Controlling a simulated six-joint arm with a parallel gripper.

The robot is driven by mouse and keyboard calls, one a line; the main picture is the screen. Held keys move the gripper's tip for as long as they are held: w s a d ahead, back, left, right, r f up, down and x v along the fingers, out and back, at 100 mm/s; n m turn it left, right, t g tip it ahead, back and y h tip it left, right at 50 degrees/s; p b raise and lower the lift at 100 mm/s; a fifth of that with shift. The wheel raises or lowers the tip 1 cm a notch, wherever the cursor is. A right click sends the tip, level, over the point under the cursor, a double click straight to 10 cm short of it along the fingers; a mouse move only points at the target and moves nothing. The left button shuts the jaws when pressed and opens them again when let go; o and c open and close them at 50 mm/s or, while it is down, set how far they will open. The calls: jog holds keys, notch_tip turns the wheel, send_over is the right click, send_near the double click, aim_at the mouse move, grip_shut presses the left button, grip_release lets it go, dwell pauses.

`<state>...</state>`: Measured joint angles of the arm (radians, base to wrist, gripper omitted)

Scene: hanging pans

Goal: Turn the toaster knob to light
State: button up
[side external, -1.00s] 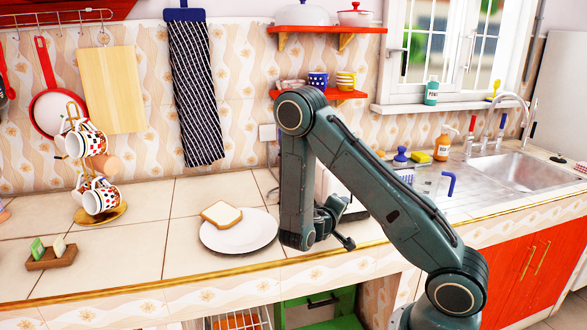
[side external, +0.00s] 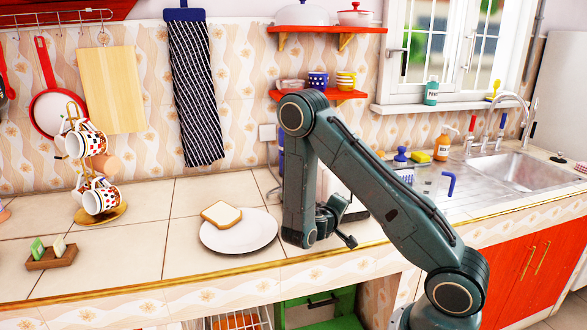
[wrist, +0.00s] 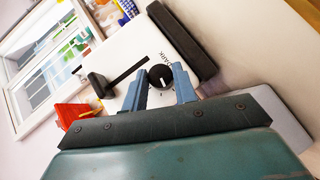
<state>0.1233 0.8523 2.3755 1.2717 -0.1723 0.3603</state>
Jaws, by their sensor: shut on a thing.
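The white toaster (wrist: 125,60) with black ends fills the middle of the wrist view. Its round black knob (wrist: 161,77) has a small pale mark, and the word DARK is printed beside it. My gripper (wrist: 160,74) is shut on the knob, with one blue-grey finger on each side of it. A black lever (wrist: 98,84) and its slot are to the left of the knob. In the side view the toaster (side external: 327,186) stands on the counter, mostly hidden behind my arm, and the knob is hidden there.
A white plate (side external: 248,238) with a slice of bread (side external: 221,214) lies left of my gripper. The mug stand (side external: 98,213) and a small wooden holder (side external: 50,260) stand further left. The sink (side external: 515,170) is at the right.

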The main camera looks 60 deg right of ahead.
jog(key=shift+h, duration=0.3)
jog(key=shift+n+g, duration=0.3)
jog(key=shift+n, duration=0.1)
jog(key=o, duration=1)
jog(key=shift+a, duration=0.1)
jog(key=shift+f+v, duration=0.15)
jog(key=shift+v, duration=3.25)
jog(key=shift+f+v, duration=0.1)
jog(key=shift+v, duration=3.3)
jog(key=shift+a, duration=0.1)
